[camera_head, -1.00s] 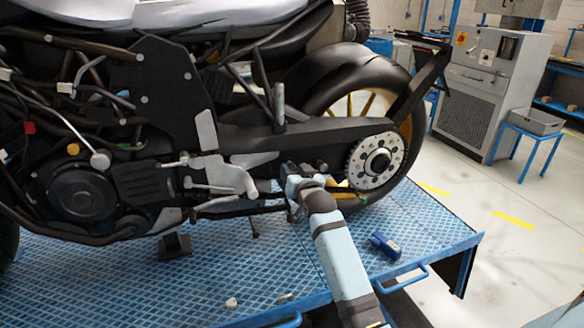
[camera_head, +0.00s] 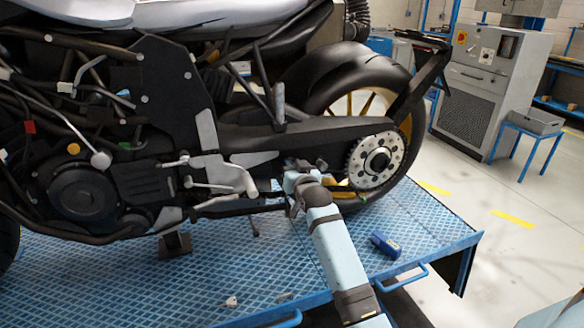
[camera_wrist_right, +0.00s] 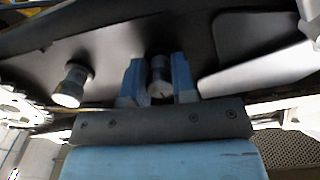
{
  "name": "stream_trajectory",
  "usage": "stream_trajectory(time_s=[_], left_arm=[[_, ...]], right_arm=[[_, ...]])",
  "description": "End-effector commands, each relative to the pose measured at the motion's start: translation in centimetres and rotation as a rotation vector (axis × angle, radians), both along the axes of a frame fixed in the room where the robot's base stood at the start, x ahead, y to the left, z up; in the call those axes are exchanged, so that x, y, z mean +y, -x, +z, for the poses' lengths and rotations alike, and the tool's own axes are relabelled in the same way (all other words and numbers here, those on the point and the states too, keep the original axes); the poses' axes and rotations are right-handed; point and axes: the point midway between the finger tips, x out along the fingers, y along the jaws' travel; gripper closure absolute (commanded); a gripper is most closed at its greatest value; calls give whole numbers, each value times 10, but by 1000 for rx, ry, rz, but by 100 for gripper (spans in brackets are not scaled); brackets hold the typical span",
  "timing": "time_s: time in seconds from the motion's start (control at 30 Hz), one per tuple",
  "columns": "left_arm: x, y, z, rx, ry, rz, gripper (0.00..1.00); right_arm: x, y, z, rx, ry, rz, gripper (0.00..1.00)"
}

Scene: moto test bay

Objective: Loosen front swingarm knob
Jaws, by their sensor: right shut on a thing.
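My right gripper (camera_head: 300,172) reaches up to the motorcycle's swingarm (camera_head: 300,133), just left of the rear sprocket (camera_head: 376,161). In the right wrist view its two blue fingers (camera_wrist_right: 159,80) stand on either side of a dark round knob (camera_wrist_right: 159,72) and are shut on it. This is the knob farther from the sprocket (camera_wrist_right: 22,105). A second knob (camera_wrist_right: 70,84), dark with a pale end face, sticks out of the swingarm nearer the sprocket and is free. In the head view the knobs are hidden or too small to tell. My left gripper is not in view.
The motorcycle stands on a blue lift platform (camera_head: 225,275). A small blue box-like item (camera_head: 385,245) lies near the platform's right edge, close to my right arm. Small pale pieces (camera_head: 230,301) lie at the front edge. A grey cabinet (camera_head: 478,88) stands behind right.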

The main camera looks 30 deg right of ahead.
Motion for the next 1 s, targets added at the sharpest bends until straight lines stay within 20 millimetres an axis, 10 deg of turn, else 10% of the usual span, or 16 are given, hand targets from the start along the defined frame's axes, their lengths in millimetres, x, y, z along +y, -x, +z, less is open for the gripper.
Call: stream_trajectory(time_s=[1.0], left_arm=[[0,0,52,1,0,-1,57]], right_arm=[[-1,0,2,191,793,1,99]])
